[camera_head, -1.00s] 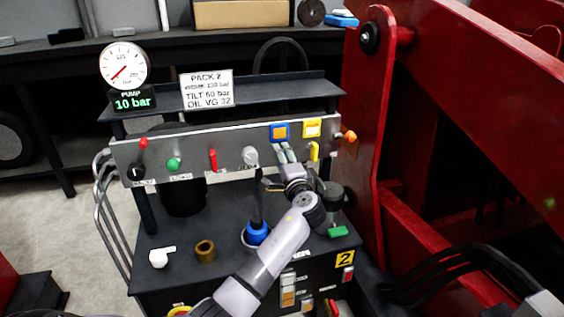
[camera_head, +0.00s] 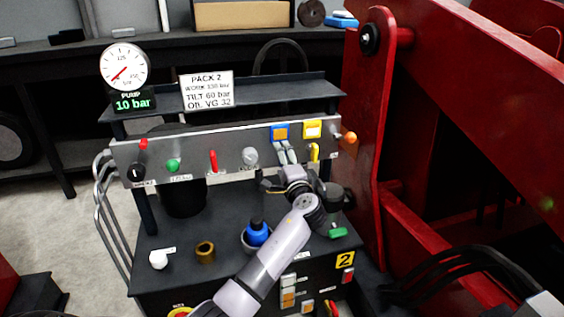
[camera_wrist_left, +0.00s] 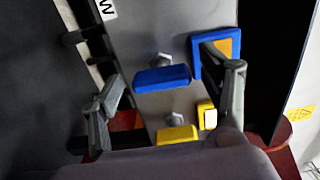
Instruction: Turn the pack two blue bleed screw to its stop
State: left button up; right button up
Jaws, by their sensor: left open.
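The blue bleed screw (camera_wrist_left: 163,79) has a flat bar handle lying roughly across the wrist picture, below a hex fitting. My left gripper (camera_wrist_left: 168,80) is open, with one finger on each side of the blue bar and gaps to both. In the head view my left gripper (camera_head: 285,153) is at the panel (camera_head: 196,150) under the blue label (camera_head: 280,132) and hides the blue screw. The blue plate with an orange middle (camera_wrist_left: 217,50) is beside the right finger. My right gripper is not in view.
A yellow bar handle (camera_wrist_left: 177,135) sits close to the blue one; it also shows in the head view (camera_head: 315,151). The gauge (camera_head: 124,66) display reads 10 bar. A red frame (camera_head: 366,140) rises at right.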

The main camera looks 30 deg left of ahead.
pick_arm(q)
jog(key=v, duration=1.1)
jog(key=shift+s+d, duration=0.25)
jog(key=shift+d, duration=0.05)
